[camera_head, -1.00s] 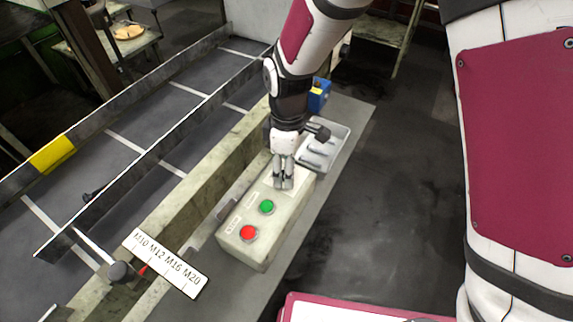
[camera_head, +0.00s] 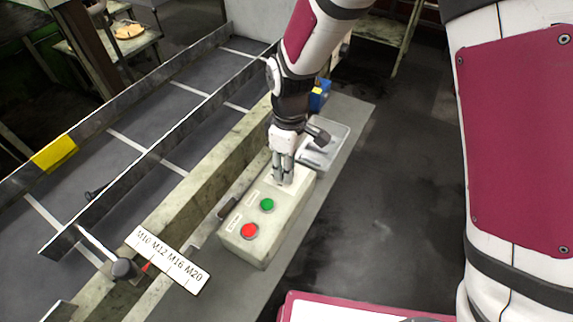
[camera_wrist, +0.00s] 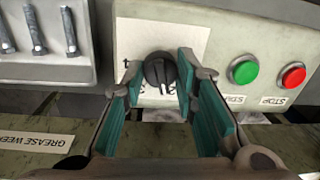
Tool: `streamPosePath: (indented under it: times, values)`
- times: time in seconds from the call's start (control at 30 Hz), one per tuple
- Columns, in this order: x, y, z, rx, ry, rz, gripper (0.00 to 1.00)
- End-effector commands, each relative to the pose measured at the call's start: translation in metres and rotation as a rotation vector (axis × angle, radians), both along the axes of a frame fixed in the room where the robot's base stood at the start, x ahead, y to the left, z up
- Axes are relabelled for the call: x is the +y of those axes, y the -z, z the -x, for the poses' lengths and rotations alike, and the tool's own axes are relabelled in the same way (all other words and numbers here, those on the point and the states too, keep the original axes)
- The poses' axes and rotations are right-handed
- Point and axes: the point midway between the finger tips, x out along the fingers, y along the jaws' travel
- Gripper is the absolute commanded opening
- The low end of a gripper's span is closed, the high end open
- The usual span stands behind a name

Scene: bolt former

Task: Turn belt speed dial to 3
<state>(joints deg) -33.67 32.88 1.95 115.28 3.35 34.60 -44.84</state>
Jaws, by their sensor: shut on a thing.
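The belt speed dial (camera_wrist: 160,72) is a round black knob with a white pointer mark, set on a white label plate (camera_wrist: 195,40) on the control box. In the wrist view my gripper (camera_wrist: 160,80) has its teal-padded fingers on either side of the dial, shut on it. The pointer is toward the lower part of the dial; most scale digits are hidden by the fingers. In the head view my gripper (camera_head: 283,180) reaches down to the far end of the control box (camera_head: 262,222) and hides the dial.
A green button (camera_head: 267,205) and a red button (camera_head: 249,230) sit on the same box, close to my gripper. A grey tray (camera_head: 325,145) with bolts lies behind it. A size plate (camera_head: 168,260) reading M10 to M20 stands beside the conveyor (camera_head: 150,125).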

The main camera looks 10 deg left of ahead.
Motion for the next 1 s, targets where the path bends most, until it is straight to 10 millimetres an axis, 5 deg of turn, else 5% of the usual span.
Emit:
streamPosePath:
  times: [0.6, 1.0]
  values:
    - [-0.0011, -0.0013, 0.0017, 0.000, 0.561, 0.000, 0.00]
    - [-0.0012, -0.0009, 0.0009, -0.001, 0.784, 0.000, 0.00]
